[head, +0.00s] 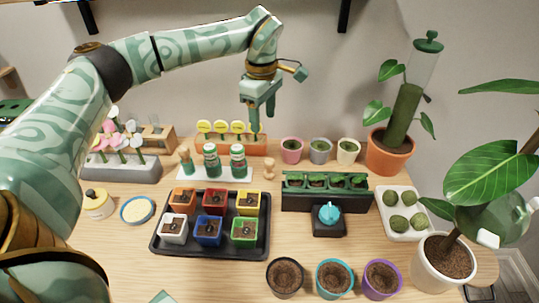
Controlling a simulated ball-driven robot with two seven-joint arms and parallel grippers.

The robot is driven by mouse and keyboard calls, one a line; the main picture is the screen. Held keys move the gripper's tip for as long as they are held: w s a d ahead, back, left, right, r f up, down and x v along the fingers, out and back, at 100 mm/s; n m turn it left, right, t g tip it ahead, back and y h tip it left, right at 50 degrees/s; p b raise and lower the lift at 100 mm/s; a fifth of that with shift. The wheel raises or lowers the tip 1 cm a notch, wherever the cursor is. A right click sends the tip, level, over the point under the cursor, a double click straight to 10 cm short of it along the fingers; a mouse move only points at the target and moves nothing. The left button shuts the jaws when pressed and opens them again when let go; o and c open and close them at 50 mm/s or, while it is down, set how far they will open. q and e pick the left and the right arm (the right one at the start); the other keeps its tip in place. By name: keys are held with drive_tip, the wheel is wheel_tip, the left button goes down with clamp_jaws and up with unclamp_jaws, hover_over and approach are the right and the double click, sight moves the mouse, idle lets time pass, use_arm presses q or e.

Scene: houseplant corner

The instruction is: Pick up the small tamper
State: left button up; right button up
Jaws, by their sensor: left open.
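A small wooden tamper-like piece (269,167) stands at the back middle of the table, right of the green-topped jars. A second, taller-looking wooden piece (186,159) stands at the left end of the white holder. I cannot tell for sure which of the two is the small tamper. My left gripper (257,122) is open and empty, pointing down above the back of the table. It is apart from both wooden pieces and appears in front of the row of yellow round labels.
A white holder (176,173) carries green-topped jars. A black tray (158,242) with several coloured pots lies in front. A green planter (325,203) stands to the right. Small pots (320,155) line the back. Bare table shows around the right wooden piece.

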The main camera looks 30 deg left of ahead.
use_arm(q)
drive_tip(key=b, duration=0.2)
approach(269, 161)
drive_tip(key=shift+s+a+f, duration=0.2)
drive_tip(key=shift+a+f, duration=0.1)
drive_tip(key=shift+a, duration=0.35)
wheel_tip(269, 161, down, 5)
drive_tip(key=shift+w+r+b, duration=0.1)
drive_tip(key=shift+w+b, duration=0.1)
drive_tip(key=shift+b, duration=0.45)
drive_tip(key=shift+f, duration=0.4)
drive_tip(key=f+b, duration=0.1)
drive_tip(key=f, duration=0.1)
drive_tip(key=d+f+b, duration=0.1)
drive_tip(key=f, duration=0.2)
drive_tip(key=shift+w+d+f, duration=0.1)
drive_tip(key=shift+w, duration=0.15)
drive_tip(key=shift+s, duration=0.1)
use_arm(e)
drive_tip(key=shift+g, duration=0.3)
drive_tip(key=s+f, duration=0.1)
drive_tip(key=f, duration=0.2)
drive_tip(key=s+f, duration=0.1)
drive_tip(key=f, duration=0.1)
drive_tip(key=shift+s+d+f, duration=0.1)
drive_tip(key=shift+s+f, duration=0.1)
drive_tip(key=shift+s, duration=0.1)
